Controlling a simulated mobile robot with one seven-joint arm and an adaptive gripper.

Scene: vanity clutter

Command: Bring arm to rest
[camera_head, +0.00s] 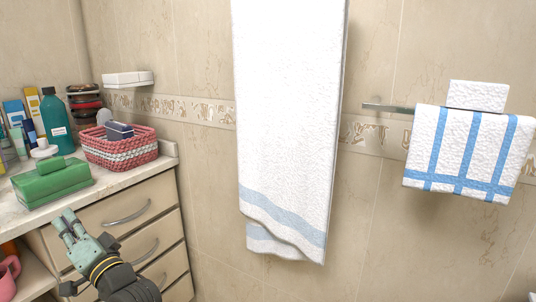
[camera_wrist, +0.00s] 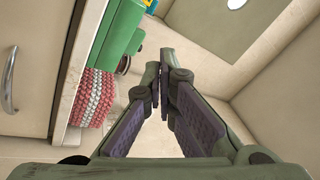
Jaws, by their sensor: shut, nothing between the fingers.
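My gripper (camera_head: 68,222) shows at the lower left in the head view, in front of the vanity drawers and just below the counter's front edge. Its fingers point up toward the counter. In the wrist view my gripper (camera_wrist: 156,80) has its fingertips together with nothing between them. The arm behind it runs out of the bottom of the head view. A green box (camera_head: 52,182) sits on the counter just beyond the fingertips, apart from them. It also shows in the wrist view (camera_wrist: 120,35).
A pink and white woven basket (camera_head: 120,151), a teal bottle (camera_head: 56,122) and other toiletries crowd the counter (camera_head: 120,180). Drawers with metal handles (camera_head: 127,213) lie below. A pink mug (camera_head: 8,275) stands at lower left. Towels (camera_head: 287,120) hang on the wall.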

